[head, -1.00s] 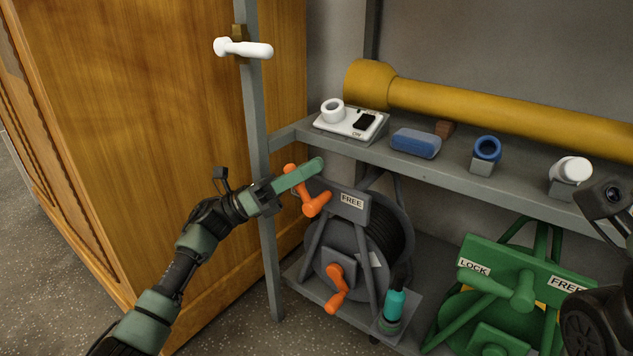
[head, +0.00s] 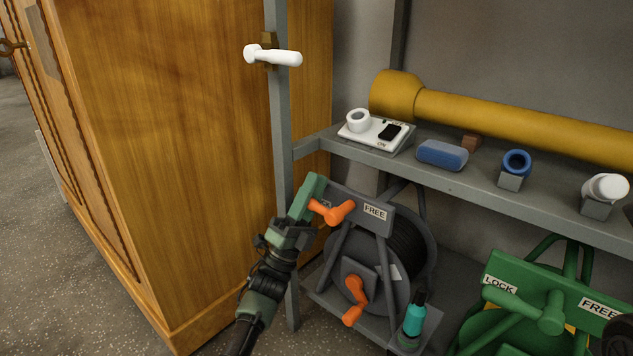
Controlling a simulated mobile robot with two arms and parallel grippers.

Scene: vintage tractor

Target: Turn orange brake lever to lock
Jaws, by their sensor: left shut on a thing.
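The orange brake lever (head: 333,213) sits on the grey plate of the grey reel, beside the FREE label (head: 375,212). Its handle points left, roughly level, toward a second label that my gripper mostly covers. My left gripper (head: 311,199) is shut on the handle's left end, its green fingers hiding that end. My right gripper is not in view; only a dark part of my right arm shows at the lower right edge.
The reel's orange crank (head: 354,300) hangs below, next to a teal-and-black tool (head: 414,320). A grey post (head: 281,130) stands just left of the lever. A wooden cabinet (head: 190,140) is behind it. The green reel (head: 535,310) is at right, under the shelf (head: 450,183).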

